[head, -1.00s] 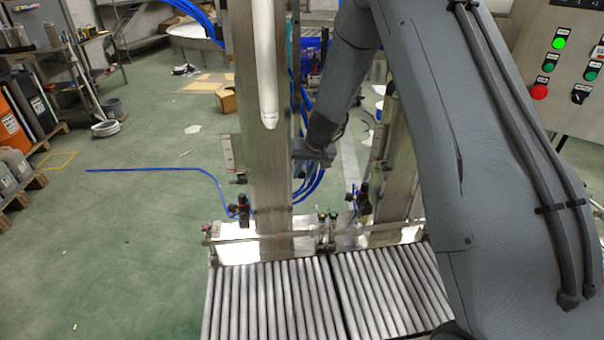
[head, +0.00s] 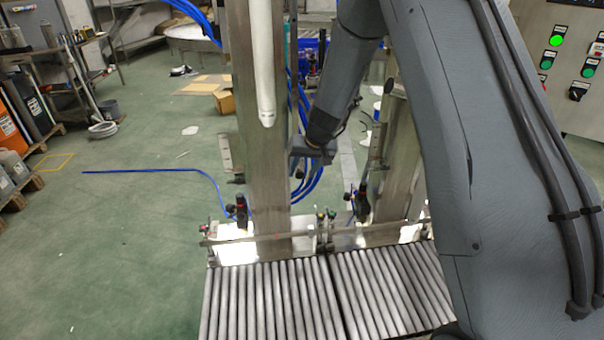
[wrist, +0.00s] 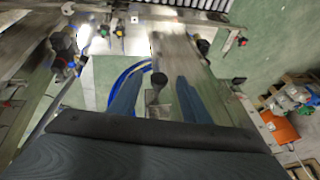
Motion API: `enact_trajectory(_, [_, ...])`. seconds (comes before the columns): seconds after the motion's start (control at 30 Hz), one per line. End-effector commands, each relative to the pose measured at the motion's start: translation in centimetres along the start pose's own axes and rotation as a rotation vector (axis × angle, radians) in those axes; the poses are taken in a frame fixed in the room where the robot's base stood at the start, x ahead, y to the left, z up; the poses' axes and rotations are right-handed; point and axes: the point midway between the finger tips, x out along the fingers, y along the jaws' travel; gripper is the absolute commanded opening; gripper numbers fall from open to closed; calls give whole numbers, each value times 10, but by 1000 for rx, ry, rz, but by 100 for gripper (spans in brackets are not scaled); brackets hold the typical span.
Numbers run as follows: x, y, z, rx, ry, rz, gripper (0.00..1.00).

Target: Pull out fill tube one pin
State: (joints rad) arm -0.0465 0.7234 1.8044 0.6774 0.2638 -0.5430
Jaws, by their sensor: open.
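A white fill tube (head: 264,70) hangs upright in front of the left steel column (head: 262,170) in the head view. In the wrist view a dark round knob on a short stem, which looks like the pin (wrist: 158,80), sticks out beside the column. My gripper (wrist: 157,92) is open, with one bluish finger on each side of the knob and visible gaps; I cannot tell whether either touches it. In the head view my gripper (head: 298,158) is just right of the left column, its fingertips partly hidden. A small dark knob (head: 299,174) shows just below it there.
Blue hoses (head: 312,180) loop close below my gripper. A second steel column (head: 398,170) stands to the right. A roller conveyor (head: 270,300) lies in front, and a control panel (head: 565,70) is at the far right. The green floor is open at left.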

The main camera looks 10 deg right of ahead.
Motion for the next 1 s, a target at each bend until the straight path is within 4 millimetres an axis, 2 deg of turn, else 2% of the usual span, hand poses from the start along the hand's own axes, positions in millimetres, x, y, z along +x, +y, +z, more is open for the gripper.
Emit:
enact_trajectory(0.2, [-35,1,0,2,2,1,43])
enact_trajectory(0.4, [-57,1,0,2,1,1,43])
enact_trajectory(0.87, [-64,1,2,2,-3,1,43])
enact_trajectory(0.97, [-74,2,13,-1,-17,6,43])
enact_trajectory(1.0, [-80,3,23,-2,-30,11,43])
